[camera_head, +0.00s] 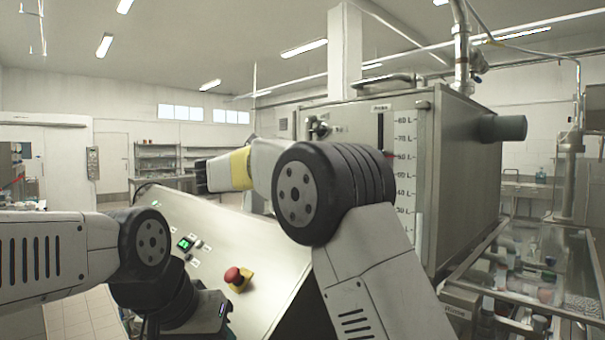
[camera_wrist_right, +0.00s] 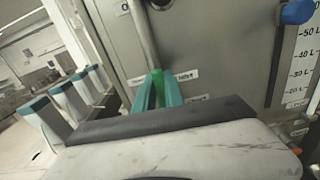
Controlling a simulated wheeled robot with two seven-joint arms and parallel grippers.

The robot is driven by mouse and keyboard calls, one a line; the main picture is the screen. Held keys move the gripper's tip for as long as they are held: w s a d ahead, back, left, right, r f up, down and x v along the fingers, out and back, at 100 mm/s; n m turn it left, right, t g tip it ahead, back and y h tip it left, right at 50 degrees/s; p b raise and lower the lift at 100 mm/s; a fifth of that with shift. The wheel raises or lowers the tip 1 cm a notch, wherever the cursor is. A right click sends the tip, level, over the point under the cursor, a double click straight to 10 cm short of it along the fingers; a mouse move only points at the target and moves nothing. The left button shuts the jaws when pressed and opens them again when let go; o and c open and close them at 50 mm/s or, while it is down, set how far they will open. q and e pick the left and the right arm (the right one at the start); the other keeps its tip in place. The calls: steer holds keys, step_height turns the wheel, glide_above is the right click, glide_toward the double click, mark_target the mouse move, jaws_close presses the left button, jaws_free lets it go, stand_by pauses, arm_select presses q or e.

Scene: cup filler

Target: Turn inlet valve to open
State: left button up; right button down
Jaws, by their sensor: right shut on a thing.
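In the right wrist view, the two teal fingers of my right gripper (camera_wrist_right: 158,91) reach toward the grey metal front of the tank (camera_wrist_right: 215,45). They are closed around a narrow bright green piece (camera_wrist_right: 157,80), which looks like the inlet valve's handle. Most of it is hidden between the fingers, and its angle is hard to judge. Small labels are beside it, too blurred to read surely. In the head view the tank (camera_head: 465,170) stands at centre right, and my right arm hides its lower front and the valve. My left arm comes in at lower left; its fingers do not show.
A sloped control panel (camera_head: 195,215) with a red emergency button (camera_head: 233,275) lies between my arms. A level scale (camera_head: 401,165) runs down the tank's front. A glass-topped case (camera_head: 560,270) stands at right. Several white and teal pieces (camera_wrist_right: 62,105) stand left of my right gripper.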

steer(key=shift+w+a+n, duration=0.1)
steer(key=shift+a+n, duration=0.05)
steer(key=shift+n, duration=0.25)
steer(key=c, duration=1.4)
jaws_free()
steer(key=shift+c, duration=0.2)
steer(key=v, duration=0.7)
steer(key=shift+s+a, duration=0.3)
steer(key=shift+s+a, duration=0.1)
